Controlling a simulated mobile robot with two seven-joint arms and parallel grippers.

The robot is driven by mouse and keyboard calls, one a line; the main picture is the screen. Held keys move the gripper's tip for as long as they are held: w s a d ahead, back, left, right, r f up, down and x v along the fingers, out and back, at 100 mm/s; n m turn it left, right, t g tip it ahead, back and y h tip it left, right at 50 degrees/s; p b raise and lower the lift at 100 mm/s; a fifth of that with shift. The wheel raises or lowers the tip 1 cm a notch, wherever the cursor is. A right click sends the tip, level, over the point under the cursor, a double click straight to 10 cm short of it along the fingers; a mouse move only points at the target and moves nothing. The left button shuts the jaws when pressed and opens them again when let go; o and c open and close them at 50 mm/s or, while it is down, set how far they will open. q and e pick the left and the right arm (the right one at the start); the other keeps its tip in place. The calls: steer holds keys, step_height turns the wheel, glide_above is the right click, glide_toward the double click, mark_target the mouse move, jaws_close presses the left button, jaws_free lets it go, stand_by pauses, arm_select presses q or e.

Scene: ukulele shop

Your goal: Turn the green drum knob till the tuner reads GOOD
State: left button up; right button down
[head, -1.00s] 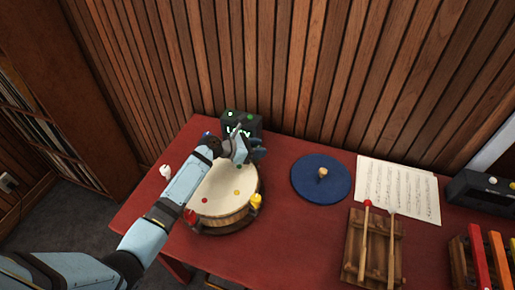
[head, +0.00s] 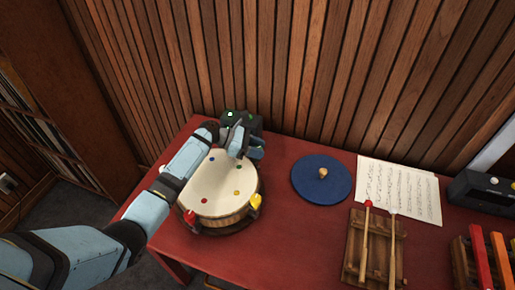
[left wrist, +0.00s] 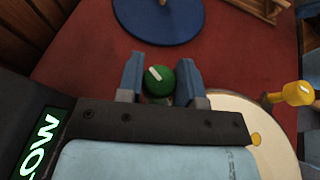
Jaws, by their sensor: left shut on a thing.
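The drum (head: 222,187) stands on the red table with a pale skin and coloured dots matching its rim knobs. The green knob (left wrist: 157,82), with a white line on top, sits between the two blue fingers of my left gripper (left wrist: 160,78), which is shut on it. In the head view my left gripper (head: 251,150) is at the drum's far right rim and hides this knob. The dark tuner (head: 253,123) stands behind the drum, mostly covered by my gripper. Its screen in the left wrist view (left wrist: 40,143) reads LOW in green. My right gripper is not in view.
The red knob (head: 190,217) and yellow knob (head: 255,201) are on the near rim. A blue disc (head: 318,187) lies right of the drum. Sheet music (head: 400,190), a wooden rack with mallets (head: 376,250) and a dark box (head: 482,190) are further right.

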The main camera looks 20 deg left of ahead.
arm_select(q)
steer(key=o, duration=0.9)
steer(key=v, duration=1.3)
steer(key=shift+s+a+r+b, duration=0.1)
steer(key=shift+a+b, duration=0.3)
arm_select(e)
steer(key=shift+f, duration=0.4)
